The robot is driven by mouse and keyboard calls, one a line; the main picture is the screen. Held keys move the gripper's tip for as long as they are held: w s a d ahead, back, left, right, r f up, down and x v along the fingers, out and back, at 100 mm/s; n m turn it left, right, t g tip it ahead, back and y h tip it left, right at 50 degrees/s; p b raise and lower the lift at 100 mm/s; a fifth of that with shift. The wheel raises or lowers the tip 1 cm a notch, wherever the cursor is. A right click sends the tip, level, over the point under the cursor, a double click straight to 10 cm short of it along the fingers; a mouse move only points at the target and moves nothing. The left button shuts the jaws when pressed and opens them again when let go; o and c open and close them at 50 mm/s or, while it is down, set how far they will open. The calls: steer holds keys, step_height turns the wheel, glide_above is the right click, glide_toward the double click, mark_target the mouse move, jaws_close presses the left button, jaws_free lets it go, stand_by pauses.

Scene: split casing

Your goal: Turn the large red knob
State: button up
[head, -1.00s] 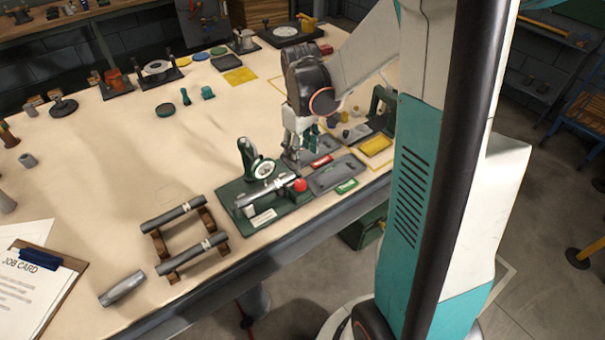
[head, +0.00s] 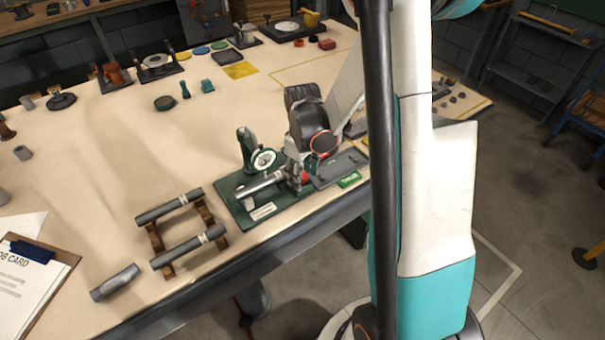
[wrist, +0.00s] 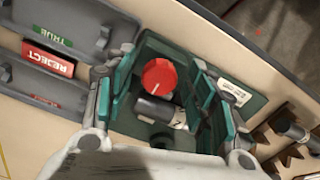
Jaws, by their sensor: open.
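The large red knob (wrist: 159,77) is round with a pale index line, at the end of a grey cylinder in the green fixture (head: 234,208). In the wrist view it lies between the two teal fingers of my gripper (wrist: 168,85), which are open and spread to either side; I cannot tell whether they touch it. The fixture also carries a round dial (head: 263,160) on an upright green post.
Grey trays with a red REJECT label (wrist: 48,58) and a green TRUE label (wrist: 54,33) lie beside the fixture. A wooden rack (head: 180,235) with grey bars stands to its left. A loose grey cylinder (head: 114,283) lies near the table's front edge. The middle of the table is clear.

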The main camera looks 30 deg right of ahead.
mark_target(303, 176)
steer(key=c, duration=1.1)
steer(key=shift+m, duration=0.8)
steer(key=o, duration=1.1)
step_height(303, 176, up, 12)
